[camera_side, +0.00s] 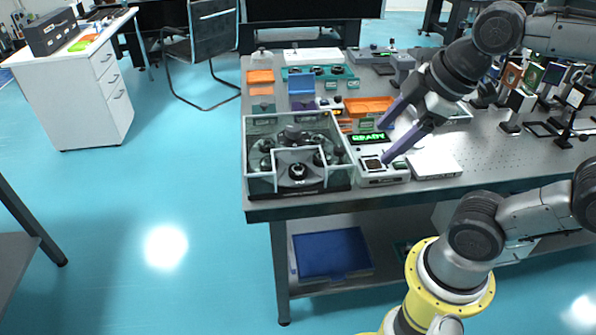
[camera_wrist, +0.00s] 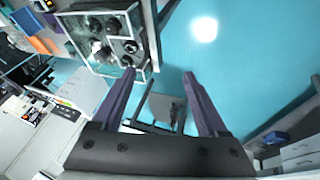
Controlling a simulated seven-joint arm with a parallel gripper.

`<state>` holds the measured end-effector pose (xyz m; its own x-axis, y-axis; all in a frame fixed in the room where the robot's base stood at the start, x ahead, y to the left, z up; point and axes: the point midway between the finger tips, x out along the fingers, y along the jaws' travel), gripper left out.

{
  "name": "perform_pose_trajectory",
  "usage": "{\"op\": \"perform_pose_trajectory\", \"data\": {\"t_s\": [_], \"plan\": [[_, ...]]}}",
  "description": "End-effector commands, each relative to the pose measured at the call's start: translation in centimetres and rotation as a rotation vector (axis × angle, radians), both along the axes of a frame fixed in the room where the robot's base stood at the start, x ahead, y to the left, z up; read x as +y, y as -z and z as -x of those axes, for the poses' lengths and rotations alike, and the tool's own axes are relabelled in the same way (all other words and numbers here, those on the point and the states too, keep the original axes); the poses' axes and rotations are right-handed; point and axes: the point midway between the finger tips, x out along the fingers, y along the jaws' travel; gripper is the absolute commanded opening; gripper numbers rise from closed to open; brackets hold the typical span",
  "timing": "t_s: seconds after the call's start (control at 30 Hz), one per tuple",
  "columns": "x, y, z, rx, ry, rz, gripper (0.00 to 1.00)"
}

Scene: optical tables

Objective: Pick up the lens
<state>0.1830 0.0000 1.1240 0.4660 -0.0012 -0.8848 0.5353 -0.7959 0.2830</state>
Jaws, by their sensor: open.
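A clear-walled case (camera_side: 259,186) stands at the table's front left corner and holds several dark round mounted optics. One dark round piece (camera_side: 298,171), which may be the lens, sits in its small front compartment; I cannot tell for sure which piece is the lens. In the wrist view the case (camera_wrist: 148,73) is at the top, just beyond the left fingertip in the picture. My gripper (camera_side: 383,144) has two purple fingers spread apart and empty. It is to the right of the case and appears above the table. It also shows in the wrist view (camera_wrist: 158,73).
A device with a green "READY" display (camera_side: 368,138) and a white flat box (camera_side: 434,165) are near my gripper. Orange trays (camera_side: 369,105) and a blue box (camera_side: 301,84) lie behind. Mounted optics (camera_side: 515,110) stand at the right. The table's front edge (camera_side: 340,202) is close to the case.

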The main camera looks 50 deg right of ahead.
Motion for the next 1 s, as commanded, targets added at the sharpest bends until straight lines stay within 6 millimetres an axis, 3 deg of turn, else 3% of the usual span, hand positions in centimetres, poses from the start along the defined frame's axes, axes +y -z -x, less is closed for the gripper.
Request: {"op": "perform_pose_trajectory", "data": {"t_s": [0.2, 0.33, 0.47, 0.6, 0.77, 1.0], "plan": [[-0.5, -2.6, -5.6, 0.090, -0.444, 0.219, 0.76], [-1.2, -2.9, -10.3, 0.167, -0.718, 0.316, 0.76], [-2.2, -1.6, -15.1, 0.245, -0.948, 0.365, 0.76], [-3.4, 1.3, -19.4, 0.321, -1.091, 0.358, 0.76], [-4.4, 4.8, -22.1, 0.388, -1.099, 0.307, 0.76], [-4.9, 8.0, -22.4, 0.436, -1.097, 0.268, 0.76]]}}
